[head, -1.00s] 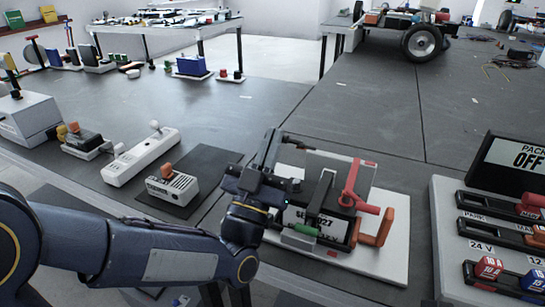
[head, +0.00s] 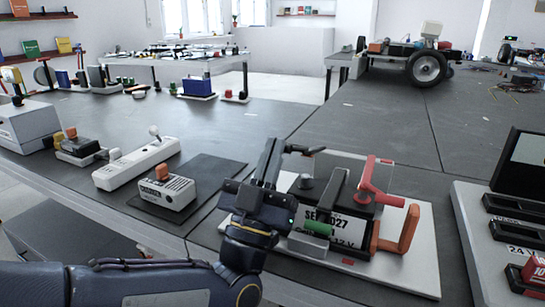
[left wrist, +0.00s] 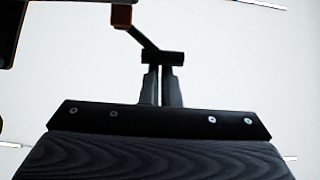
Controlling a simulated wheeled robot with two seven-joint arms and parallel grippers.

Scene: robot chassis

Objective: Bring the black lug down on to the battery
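My left gripper (head: 272,158) points up, just left of the battery (head: 335,226), a dark box with a white label on a white board. Its fingers are nearly together on the black lug (head: 306,150), a small dark piece reaching right above the battery. In the left wrist view the fingers (left wrist: 162,85) meet at the lug's dark block (left wrist: 163,58), from which a thin arm runs to an orange-brown block (left wrist: 121,15). The lug looks clear of the battery's dark round post (head: 307,182). My right gripper is not in view.
A red lever (head: 372,183) and an orange handle (head: 400,232) stand at the battery's right. A white charger-like box (head: 167,192) lies on a dark mat to the left. A switch panel (head: 468,225) stands at right.

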